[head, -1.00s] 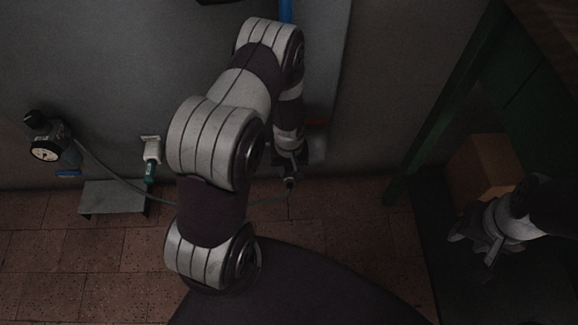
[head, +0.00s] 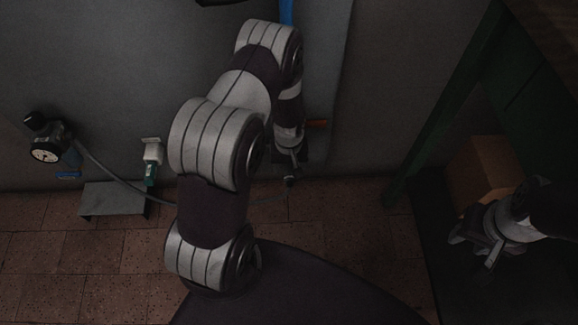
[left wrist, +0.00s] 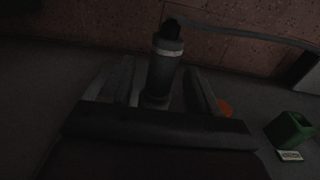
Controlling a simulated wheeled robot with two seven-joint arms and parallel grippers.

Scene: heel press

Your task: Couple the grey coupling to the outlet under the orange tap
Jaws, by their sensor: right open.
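The grey coupling (left wrist: 164,70) is between the two fingers of my left gripper (left wrist: 160,85) in the left wrist view, with a dark hose at its far end. In the head view my left gripper (head: 292,160) is close to the wall, low down, and the coupling's end (head: 290,181) shows below it. The outlet is hidden behind my gripper. My right gripper (head: 474,240) is open and empty at the right.
A gauge (head: 46,150) on the wall at the left feeds the hose (head: 110,176). A white socket with a green plug (head: 151,172) and a grey stand (head: 113,199) are near it. A cardboard box (head: 482,170) and a green frame (head: 440,112) are at the right. The tiled floor is clear between.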

